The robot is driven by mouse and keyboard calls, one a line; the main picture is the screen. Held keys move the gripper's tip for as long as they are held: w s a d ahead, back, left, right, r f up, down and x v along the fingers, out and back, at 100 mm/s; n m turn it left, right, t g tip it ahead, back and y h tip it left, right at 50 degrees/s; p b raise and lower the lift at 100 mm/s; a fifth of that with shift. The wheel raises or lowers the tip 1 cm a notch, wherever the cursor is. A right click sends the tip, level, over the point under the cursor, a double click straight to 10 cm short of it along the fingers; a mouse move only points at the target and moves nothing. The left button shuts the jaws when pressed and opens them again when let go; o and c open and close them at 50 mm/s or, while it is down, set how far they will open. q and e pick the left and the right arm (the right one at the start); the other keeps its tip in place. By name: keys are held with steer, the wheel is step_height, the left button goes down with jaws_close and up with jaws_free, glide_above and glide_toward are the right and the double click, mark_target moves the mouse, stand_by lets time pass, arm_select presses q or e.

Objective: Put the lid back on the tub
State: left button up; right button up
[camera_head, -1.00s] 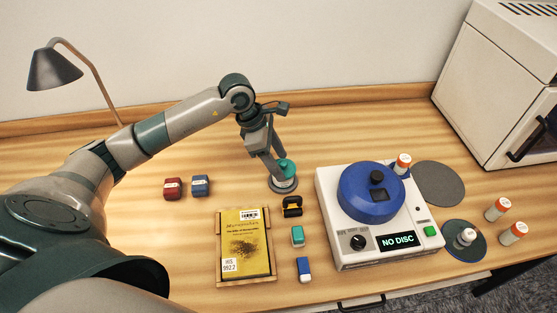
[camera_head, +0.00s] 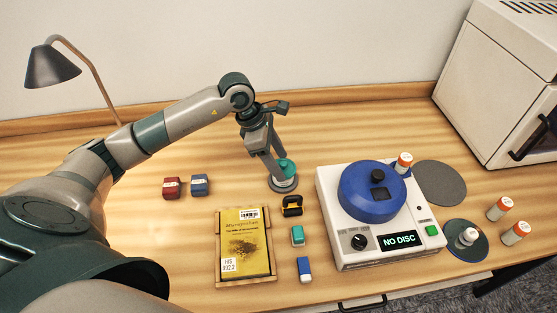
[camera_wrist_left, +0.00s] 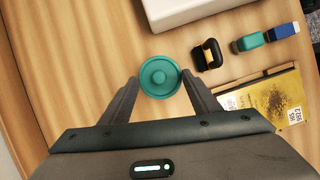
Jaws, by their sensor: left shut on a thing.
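The teal round lid (camera_head: 288,167) with a small centre knob is between the fingers of my left gripper (camera_head: 280,173), which is shut on it. The left wrist view shows the lid (camera_wrist_left: 160,76) from above, one finger on each side. The grey round tub (camera_head: 284,185) stands on the table directly below the lid, partly covered by it and the fingers. I cannot tell whether the lid is seated on the tub or just above it. In the left wrist view the lid hides the tub. My right gripper is not in view.
A white disc machine (camera_head: 332,215) with a blue round top stands to the right. A black-and-yellow item (camera_head: 292,205), a teal block (camera_head: 297,236) and a yellow book (camera_head: 245,243) lie in front. Red (camera_head: 172,188) and blue (camera_head: 200,185) blocks sit left.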

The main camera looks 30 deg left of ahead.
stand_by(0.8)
arm_select(q)
steer(key=shift+b, duration=0.35)
steer(key=o, duration=1.1)
steer(key=shift+o, duration=0.5)
steer(key=o, duration=0.4)
steer(key=shift+c, duration=0.2)
